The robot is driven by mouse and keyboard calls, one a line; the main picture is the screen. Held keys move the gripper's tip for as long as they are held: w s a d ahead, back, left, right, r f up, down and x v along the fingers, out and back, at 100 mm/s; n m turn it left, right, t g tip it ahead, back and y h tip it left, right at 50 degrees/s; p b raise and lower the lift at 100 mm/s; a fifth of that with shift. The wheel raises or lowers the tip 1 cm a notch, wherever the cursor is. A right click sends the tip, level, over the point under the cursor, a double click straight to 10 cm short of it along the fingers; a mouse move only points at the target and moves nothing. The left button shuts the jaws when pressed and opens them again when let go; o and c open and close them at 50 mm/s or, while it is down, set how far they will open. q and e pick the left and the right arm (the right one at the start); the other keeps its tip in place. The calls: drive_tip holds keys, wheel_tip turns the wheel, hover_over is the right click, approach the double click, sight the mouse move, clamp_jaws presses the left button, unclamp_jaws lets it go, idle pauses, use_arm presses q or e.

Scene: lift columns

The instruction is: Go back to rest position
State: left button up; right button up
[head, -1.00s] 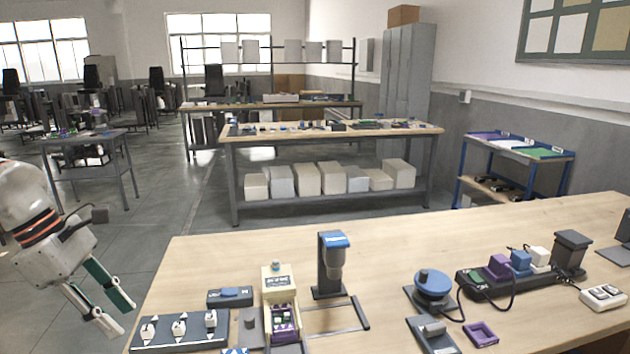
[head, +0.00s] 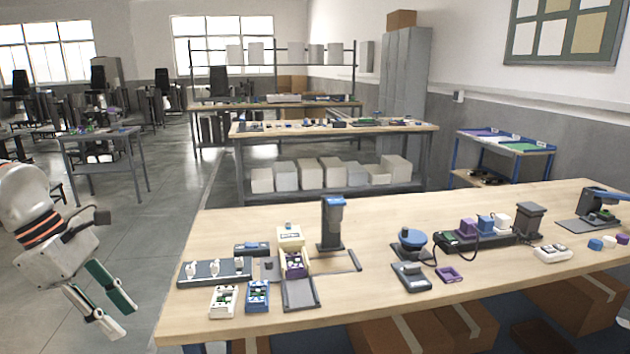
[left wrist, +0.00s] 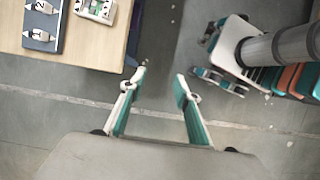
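My left gripper (head: 118,316) hangs over the floor at the left of the workbench (head: 400,225), clear of it. Its two fingers are spread apart with nothing between them. In the left wrist view the same gripper (left wrist: 160,78) is open and empty above the grey floor, with the bench corner (left wrist: 118,50) at the upper left. My right gripper shows in neither view.
On the bench stand a numbered board (head: 214,272), a black post with a blue top (head: 332,225), small trays, a blue round device (head: 411,241) and a block strip (head: 480,235). Cardboard boxes (head: 395,333) lie beneath. Another table (head: 330,130) stands behind; open floor lies at left.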

use_arm(q)
drive_tip(key=d+f+n+t+h, duration=0.25)
drive_tip(key=d+n+h, duration=0.55)
drive_tip(key=d, duration=0.6)
drive_tip(key=d+f+n+t+h, duration=0.2)
drive_tip(key=d+n+t+h, duration=0.4)
drive_tip(key=d, duration=0.9)
drive_tip(key=w+a+f+n+t+y, duration=0.1)
drive_tip(key=a+f+n+t+y, duration=0.25)
drive_tip(key=f+n, duration=0.55)
drive_tip(key=a+f+n+t+y, duration=0.3)
drive_tip(key=f+n+y, duration=0.2)
drive_tip(key=n, duration=0.7)
drive_tip(key=s+a+f+n+g+y, duration=0.2)
drive_tip(key=s+f+n, duration=0.4)
drive_tip(key=f, duration=0.5)
drive_tip(key=s+a+f+n+g+y, duration=0.3)
drive_tip(key=s+a+f+n+y, duration=0.1)
drive_tip(key=s+f, duration=0.5)
wheel_tip(320, 180, down, 2)
drive_tip(key=shift+s+a+f+n+y, duration=0.2)
drive_tip(key=shift+n+y, duration=0.45)
drive_tip(key=shift+n, duration=0.45)
